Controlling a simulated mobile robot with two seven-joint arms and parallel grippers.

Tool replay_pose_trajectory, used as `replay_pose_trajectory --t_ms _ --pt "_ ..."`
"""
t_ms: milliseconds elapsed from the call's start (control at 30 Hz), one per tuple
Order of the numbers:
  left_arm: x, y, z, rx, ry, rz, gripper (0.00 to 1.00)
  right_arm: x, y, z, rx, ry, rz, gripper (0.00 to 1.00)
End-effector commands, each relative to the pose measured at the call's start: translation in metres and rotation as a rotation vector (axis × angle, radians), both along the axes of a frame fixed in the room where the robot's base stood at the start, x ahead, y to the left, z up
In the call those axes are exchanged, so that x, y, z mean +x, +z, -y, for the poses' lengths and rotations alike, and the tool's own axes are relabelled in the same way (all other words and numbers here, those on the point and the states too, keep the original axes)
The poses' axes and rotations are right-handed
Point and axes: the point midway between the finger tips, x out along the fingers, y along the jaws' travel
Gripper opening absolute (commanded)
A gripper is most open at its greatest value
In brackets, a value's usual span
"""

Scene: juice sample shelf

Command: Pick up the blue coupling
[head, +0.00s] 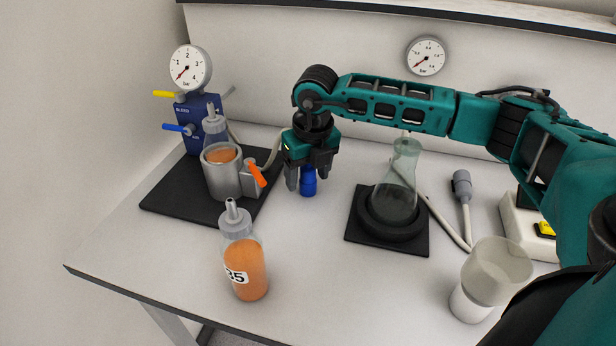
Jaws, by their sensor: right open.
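The blue coupling (309,184) is a small blue cylinder in the middle of the table, at the end of a pale hose. My right gripper (307,186) points down right over it. Its dark fingers are open, and the coupling shows between or just beside the fingertips. I cannot tell whether a finger touches it. The upper part of the coupling is hidden by the gripper. My left gripper is not in view.
A blue valve block (197,118) and a metal cup (224,177) with an orange lever stand on a black mat at left. An orange-filled bottle (244,267) stands in front.

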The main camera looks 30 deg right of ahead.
Motion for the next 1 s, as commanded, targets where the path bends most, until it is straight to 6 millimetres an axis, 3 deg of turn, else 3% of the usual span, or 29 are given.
replay_pose_trajectory --t_ms 333,900,1000 --pt "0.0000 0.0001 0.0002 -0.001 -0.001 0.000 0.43 0.0016 -0.0095 0.0004 0.000 0.000 0.001 0.65" --pt "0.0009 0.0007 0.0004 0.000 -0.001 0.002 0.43 0.0015 -0.0090 0.0004 0.000 -0.001 0.001 0.11" --pt "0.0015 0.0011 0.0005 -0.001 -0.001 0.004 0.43 0.0017 -0.0087 0.0004 0.000 -0.001 0.002 0.06"
